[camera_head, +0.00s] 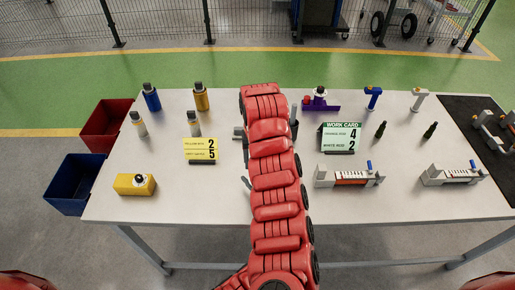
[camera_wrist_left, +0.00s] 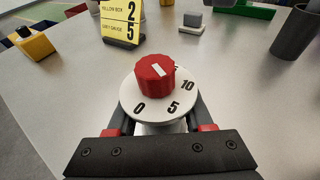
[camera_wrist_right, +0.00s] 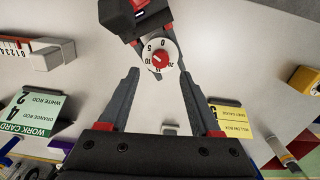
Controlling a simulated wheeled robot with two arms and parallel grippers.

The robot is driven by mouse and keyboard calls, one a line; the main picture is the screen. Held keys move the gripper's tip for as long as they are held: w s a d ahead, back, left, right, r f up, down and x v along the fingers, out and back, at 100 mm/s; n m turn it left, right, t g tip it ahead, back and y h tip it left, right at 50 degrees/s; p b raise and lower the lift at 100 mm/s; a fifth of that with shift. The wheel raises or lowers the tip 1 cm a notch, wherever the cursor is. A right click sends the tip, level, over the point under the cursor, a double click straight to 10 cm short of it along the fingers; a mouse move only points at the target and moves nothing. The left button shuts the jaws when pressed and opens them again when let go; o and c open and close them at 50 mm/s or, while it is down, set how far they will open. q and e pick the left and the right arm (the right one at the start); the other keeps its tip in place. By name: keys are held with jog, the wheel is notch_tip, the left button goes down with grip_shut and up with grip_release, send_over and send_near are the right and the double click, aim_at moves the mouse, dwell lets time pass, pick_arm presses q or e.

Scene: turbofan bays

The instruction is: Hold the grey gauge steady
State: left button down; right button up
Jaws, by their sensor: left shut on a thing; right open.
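The gauge's white dial (camera_wrist_left: 127,105) with printed numbers and its red knob (camera_wrist_left: 155,75) face my left wrist camera. My left gripper (camera_wrist_left: 160,126) is shut on the gauge body, one finger on each side below the dial. The right wrist view shows the same dial (camera_wrist_right: 149,43) beside my left gripper (camera_wrist_right: 135,14). My right gripper (camera_wrist_right: 160,77) is open and empty, its fingertips apart near the dial, one to each side; I cannot tell the depth between them. In the head view the red arm hides the gauge.
A yellow card (camera_head: 201,149) and yellow box (camera_head: 134,184) stand left on the white table (camera_head: 230,205). A green work card (camera_head: 340,138) and two slotted fixtures (camera_head: 350,174) (camera_head: 452,174) stand right. Red (camera_head: 106,124) and blue (camera_head: 74,184) bins are off the left edge.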

notch_tip(320, 180, up, 7)
jog(key=shift+f, duration=0.15)
dwell(0.5)
pick_arm(q)
jog(key=shift+c, duration=1.1)
grip_release()
